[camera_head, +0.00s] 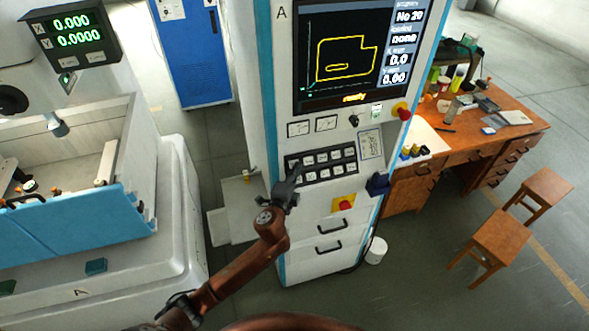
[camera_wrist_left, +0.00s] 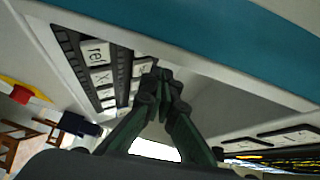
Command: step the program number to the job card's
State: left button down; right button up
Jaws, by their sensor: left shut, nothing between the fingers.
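The control cabinet's screen (camera_head: 350,50) shows a yellow outline, the word "ready" and "No 20" at its upper right. Below it is the black keypad (camera_head: 322,176) with rows of white keys; it also shows in the wrist view (camera_wrist_left: 97,75). A pale card (camera_head: 370,144) with print too small to read is fixed right of the keypad; I cannot tell whether it is the job card. My left gripper (camera_head: 294,172) is shut and empty at the keypad's left end. In the wrist view its fingertips (camera_wrist_left: 160,84) are close to the end keys; contact is unclear. My right gripper is out of view.
A red knob (camera_head: 402,111) and a red button on a yellow plate (camera_head: 345,204) are on the cabinet. The machine with a blue-fronted tank (camera_head: 80,222) stands left. A cluttered wooden desk (camera_head: 520,127) and stools (camera_head: 500,238) are right.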

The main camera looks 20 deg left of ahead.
pick_arm(q)
jog(key=shift+w+a+f+b, duration=0.3)
jog(key=shift+w+a+f, duration=0.1)
jog(key=shift+w, duration=0.15)
jog(key=shift+f, duration=0.1)
dwell(1.1)
jog(key=shift+w+a+f, duration=0.15)
jog(key=shift+w+a, duration=0.05)
jog(key=shift+w, duration=0.1)
jog(key=shift+w+a+f+b, duration=0.15)
jog(key=shift+w+f+b, duration=0.1)
jog(key=shift+b, duration=0.1)
dwell(0.7)
jog(key=shift+r, duration=0.1)
jog(key=shift+s+d+r+p, duration=0.35)
jog(key=shift+s+r+p, duration=0.1)
jog(key=shift+s+p, duration=0.2)
jog(key=shift+w+f, duration=0.1)
